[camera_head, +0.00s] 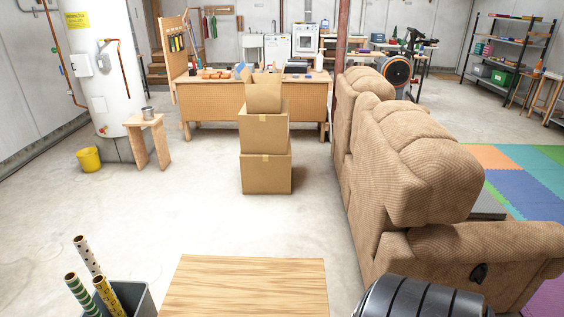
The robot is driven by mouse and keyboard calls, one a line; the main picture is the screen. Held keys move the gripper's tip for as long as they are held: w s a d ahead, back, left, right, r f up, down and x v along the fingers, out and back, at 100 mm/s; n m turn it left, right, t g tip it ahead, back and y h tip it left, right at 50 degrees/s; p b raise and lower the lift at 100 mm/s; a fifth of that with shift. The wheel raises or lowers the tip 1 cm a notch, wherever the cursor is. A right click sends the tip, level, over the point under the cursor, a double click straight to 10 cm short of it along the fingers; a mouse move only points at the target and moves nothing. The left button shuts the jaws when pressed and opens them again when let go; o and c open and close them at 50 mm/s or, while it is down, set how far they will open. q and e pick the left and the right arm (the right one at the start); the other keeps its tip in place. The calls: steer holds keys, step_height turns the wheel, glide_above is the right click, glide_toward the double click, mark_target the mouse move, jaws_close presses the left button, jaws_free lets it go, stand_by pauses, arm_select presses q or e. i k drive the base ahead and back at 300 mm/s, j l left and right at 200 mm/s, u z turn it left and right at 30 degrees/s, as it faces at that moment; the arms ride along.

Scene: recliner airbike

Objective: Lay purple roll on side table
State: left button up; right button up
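No purple roll can be made out in this view. A grey bin (143,301) at the bottom left holds upright rolls: a white one with dark dots (88,257), a green striped one (80,294) and a yellow patterned one (108,296). The bin's inside is mostly hidden by the frame's lower edge. A light wooden tabletop (246,287), which looks like the side table, lies at the bottom middle, right of the bin. Its visible top is bare. Neither of my grippers is in view.
A brown recliner sofa (420,170) stands on the right. A dark ribbed drum-like object (425,297) is at the bottom right. Stacked cardboard boxes (265,172) stand before a workbench (220,95). A stool (146,121) and yellow bucket (89,160) are left. The middle floor is clear.

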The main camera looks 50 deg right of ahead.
mark_target(245, 298)
steer(key=k+l, duration=0.15)
steer(key=l, duration=0.2)
steer(key=k+l+z, duration=0.15)
steer(key=l, duration=0.25)
steer(key=k+l, duration=0.15)
steer(key=l, duration=0.2)
steer(key=k+l+z, duration=0.15)
steer(key=l, duration=0.25)
